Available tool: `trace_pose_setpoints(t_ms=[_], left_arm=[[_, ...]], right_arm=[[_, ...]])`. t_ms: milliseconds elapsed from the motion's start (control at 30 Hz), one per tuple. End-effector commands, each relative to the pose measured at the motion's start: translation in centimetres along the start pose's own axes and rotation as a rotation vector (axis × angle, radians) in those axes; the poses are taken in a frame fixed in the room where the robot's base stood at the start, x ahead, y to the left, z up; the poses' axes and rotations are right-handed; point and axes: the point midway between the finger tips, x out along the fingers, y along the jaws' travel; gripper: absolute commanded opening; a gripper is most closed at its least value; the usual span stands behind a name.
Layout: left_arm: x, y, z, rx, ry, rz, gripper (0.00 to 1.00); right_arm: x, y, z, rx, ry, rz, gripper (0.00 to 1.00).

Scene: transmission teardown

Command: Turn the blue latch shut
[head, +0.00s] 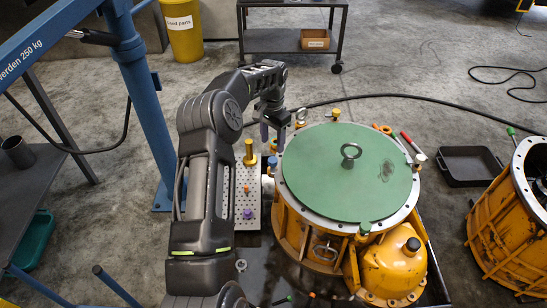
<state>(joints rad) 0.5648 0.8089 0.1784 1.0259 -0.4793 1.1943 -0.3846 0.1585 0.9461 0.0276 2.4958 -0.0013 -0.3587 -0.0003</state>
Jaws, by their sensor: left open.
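I cannot make out a blue latch for certain. My left gripper (273,135) is open and points down just left of the housing's upper rim. It is apart from the cover, and nothing shows between its fingers. A small blue-purple knob (248,214) sits on a perforated plate (240,194) left of the housing, below the gripper in the picture. My left arm hides part of that plate. My right gripper does not show.
A yellow post (249,153) stands on the plate close to my left gripper. A second yellow housing (485,235) stands at the right, with a black tray (468,167) behind it. A blue hoist frame (140,95) rises at the left.

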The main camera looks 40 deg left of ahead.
Motion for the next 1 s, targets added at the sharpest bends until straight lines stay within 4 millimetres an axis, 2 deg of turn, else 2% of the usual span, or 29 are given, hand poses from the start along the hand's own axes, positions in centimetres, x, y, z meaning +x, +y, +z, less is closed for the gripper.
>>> trace_pose_setpoints(t_ms=[167,500,600,933,1000], left_arm=[[1.5,0.1,0.1,0.0,-0.003,0.002,0.52],[6.6,0.1,0.1,-0.001,-0.002,0.002,0.52],[7.4,0.1,0.0,0.0,0.0,0.001,0.52],[7.8,0.1,0.0,0.0,0.0,0.001,0.52],[7.8,0.1,0.0,0.0,0.0,0.001,0.47]], right_arm=[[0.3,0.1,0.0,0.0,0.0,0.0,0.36],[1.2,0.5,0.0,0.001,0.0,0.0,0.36],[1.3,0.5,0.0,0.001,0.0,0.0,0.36],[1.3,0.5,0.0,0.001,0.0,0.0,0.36],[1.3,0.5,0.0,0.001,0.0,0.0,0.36]])
